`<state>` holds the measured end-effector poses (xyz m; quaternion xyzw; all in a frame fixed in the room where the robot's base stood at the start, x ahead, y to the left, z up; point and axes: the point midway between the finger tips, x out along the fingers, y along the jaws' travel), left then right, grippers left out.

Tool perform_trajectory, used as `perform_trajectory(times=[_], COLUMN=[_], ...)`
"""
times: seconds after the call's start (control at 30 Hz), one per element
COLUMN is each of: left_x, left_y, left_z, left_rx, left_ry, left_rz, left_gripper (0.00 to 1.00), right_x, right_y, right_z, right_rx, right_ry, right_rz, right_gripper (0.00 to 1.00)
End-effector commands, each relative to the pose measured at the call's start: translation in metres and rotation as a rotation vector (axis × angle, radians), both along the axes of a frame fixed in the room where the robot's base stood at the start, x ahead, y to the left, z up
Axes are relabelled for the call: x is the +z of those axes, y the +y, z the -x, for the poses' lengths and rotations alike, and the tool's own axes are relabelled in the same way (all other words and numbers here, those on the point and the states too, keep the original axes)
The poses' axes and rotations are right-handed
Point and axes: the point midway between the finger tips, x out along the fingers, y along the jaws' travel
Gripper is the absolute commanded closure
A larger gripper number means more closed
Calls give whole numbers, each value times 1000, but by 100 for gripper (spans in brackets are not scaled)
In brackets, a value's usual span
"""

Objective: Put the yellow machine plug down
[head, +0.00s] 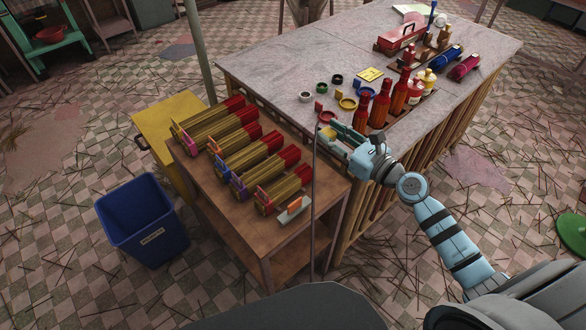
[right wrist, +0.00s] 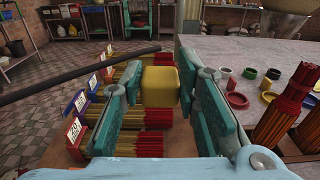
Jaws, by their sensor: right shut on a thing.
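The yellow machine plug (right wrist: 160,87) is a rounded yellow block held between the teal finger pads of my right gripper (right wrist: 158,92). In the head view, my right gripper (head: 333,132) is over the near left edge of the grey-topped table (head: 290,58), and a small patch of the yellow plug (head: 328,133) shows at its fingertips. The wrist view shows the plug above bundles of red-tipped sticks (right wrist: 150,117). A dark cord-like line (head: 314,210) hangs down near the gripper in the head view; whether it joins the plug I cannot tell. My left gripper is out of view.
A blue bin (head: 145,220) stands left.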

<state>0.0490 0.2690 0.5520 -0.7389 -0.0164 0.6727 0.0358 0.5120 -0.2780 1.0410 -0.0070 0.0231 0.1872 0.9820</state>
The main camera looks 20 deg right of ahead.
Motion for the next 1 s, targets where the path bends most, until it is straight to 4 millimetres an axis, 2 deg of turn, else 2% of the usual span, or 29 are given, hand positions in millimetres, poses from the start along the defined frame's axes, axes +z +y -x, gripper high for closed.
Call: perform_trajectory(times=[0.17, 0.3, 0.4, 0.57, 0.73, 1.0], left_x=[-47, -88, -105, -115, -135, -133], left_y=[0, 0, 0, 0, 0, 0], left_z=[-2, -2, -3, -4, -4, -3], left_rx=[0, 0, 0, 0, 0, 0], left_ry=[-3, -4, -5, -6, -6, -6], left_rz=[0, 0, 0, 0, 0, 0], left_gripper=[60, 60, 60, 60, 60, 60], right_x=[-62, -120, -147, -166, -199, -199], right_y=[0, 0, 0, 0, 0, 0], right_z=[1, 1, 1, 1, 1, 1], right_rx=[1, 2, 2, 3, 3, 3], right_ry=[4, 4, 2, 1, 1, -1], right_rz=[-2, -3, -2, 0, 0, 2], right_gripper=[100, 100, 100, 100, 100, 100])
